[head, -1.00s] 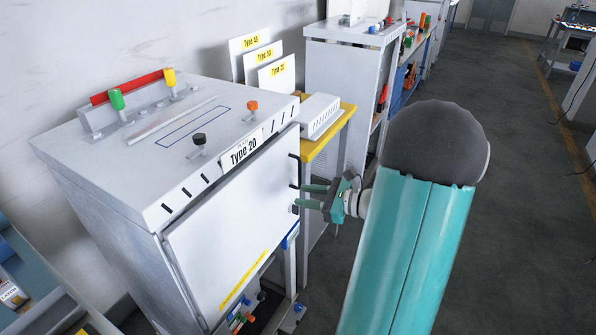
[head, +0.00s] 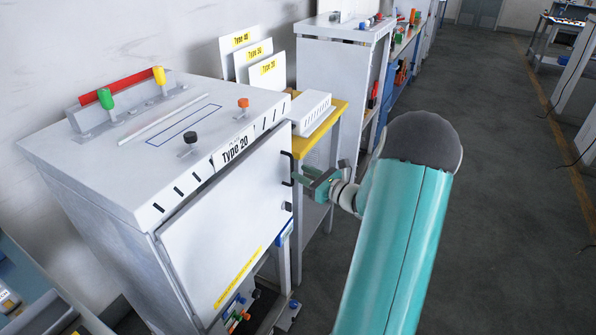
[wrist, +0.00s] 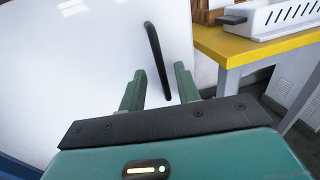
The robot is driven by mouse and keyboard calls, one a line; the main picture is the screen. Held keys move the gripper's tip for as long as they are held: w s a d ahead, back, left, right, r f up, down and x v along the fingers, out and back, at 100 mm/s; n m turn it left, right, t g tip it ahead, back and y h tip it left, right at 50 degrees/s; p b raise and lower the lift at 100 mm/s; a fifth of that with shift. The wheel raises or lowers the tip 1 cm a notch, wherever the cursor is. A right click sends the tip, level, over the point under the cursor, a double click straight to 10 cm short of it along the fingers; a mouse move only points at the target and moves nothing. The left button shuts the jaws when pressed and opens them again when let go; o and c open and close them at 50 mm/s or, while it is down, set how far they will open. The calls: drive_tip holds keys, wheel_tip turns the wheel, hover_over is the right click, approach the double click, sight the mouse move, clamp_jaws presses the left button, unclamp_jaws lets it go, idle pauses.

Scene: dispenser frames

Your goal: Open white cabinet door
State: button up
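The white cabinet (head: 120,180), labelled "Type 20", stands at the left of the head view. Its white door (head: 215,225) covers the front and stands slightly proud of the body along the top edge. A black handle (head: 289,168) sits near the door's right edge. In the wrist view the door (wrist: 75,60) fills the left, and the handle (wrist: 158,60) runs upright between the fingers. My gripper (head: 301,176) is at the handle. In the wrist view my gripper (wrist: 158,88) is open, with a finger on each side of the handle and visible gaps.
A yellow-edged table (head: 322,130) with a white vented box (head: 312,113) stands just behind the cabinet's right side. Another white cabinet (head: 335,75) is farther back.

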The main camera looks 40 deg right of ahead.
drive_tip(key=w, duration=0.2)
drive_tip(key=shift+w+a, duration=0.2)
drive_tip(key=shift+w, duration=0.15)
clamp_jaws()
drive_tip(key=shift+s, duration=0.1)
